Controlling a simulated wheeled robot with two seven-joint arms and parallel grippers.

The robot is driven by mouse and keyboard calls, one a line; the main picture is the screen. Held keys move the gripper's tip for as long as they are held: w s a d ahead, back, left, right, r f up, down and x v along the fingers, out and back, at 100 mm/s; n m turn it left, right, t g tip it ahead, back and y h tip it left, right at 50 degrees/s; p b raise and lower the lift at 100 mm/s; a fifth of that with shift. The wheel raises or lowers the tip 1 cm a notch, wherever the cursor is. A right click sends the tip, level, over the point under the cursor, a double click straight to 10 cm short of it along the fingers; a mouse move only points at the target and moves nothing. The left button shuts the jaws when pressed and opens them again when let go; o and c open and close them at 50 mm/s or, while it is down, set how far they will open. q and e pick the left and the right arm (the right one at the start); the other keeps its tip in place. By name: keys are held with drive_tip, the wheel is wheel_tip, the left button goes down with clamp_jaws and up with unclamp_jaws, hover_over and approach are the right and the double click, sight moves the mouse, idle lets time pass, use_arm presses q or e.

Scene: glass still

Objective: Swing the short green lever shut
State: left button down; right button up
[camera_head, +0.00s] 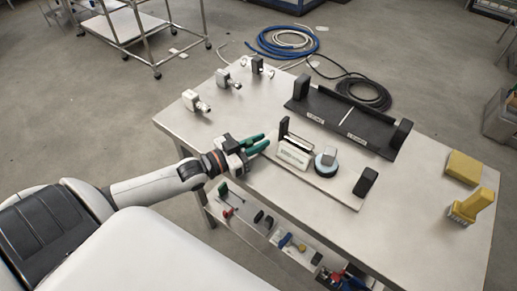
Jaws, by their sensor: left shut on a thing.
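A green piece with two short prongs (257,147), which looks like the short green lever, shows at the left end of a pale base plate (343,196). My left gripper (240,156) reaches in from the left over the table's near edge and is shut on this green piece. The gripper's dark body hides part of it, so its pivot cannot be made out. The plate also carries a white labelled block (293,156), a round part with a blue rim (326,165) and black end posts (365,181). My right gripper is not in view.
A black two-post rack (347,120) stands behind the plate. Small white fittings (195,101) stand at the back left. The table's front right (420,240) is clear. Tools lie on a lower shelf.

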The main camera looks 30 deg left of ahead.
use_arm(q)
drive_tip(key=m+g+h+b, duration=0.2)
drive_tip(key=b, duration=0.1)
drive_tip(key=m+g+h+b, duration=0.1)
drive_tip(key=h+b, duration=0.1)
drive_tip(key=w+a+m+g+h+b, duration=0.1)
drive_tip(key=m+g+h+b, duration=0.1)
drive_tip(key=b, duration=0.1)
drive_tip(key=shift+f+m+g+h+b, duration=0.25)
drive_tip(key=shift+m+g+h+b, duration=0.05)
drive_tip(key=shift+h+b, duration=0.1)
drive_tip(key=m+g+h+b, duration=0.1)
drive_tip(key=m+g, duration=0.1)
drive_tip(key=g, duration=0.1)
drive_tip(key=shift+r+h, duration=0.15)
drive_tip(key=shift+h, duration=0.25)
drive_tip(key=shift+w+r+m+g+h+b, duration=0.15)
drive_tip(key=shift+m+g+h+b, duration=0.45)
drive_tip(key=shift+m+g, duration=0.9)
drive_tip(key=shift+g, duration=0.5)
drive_tip(key=c, duration=1.3)
unclamp_jaws()
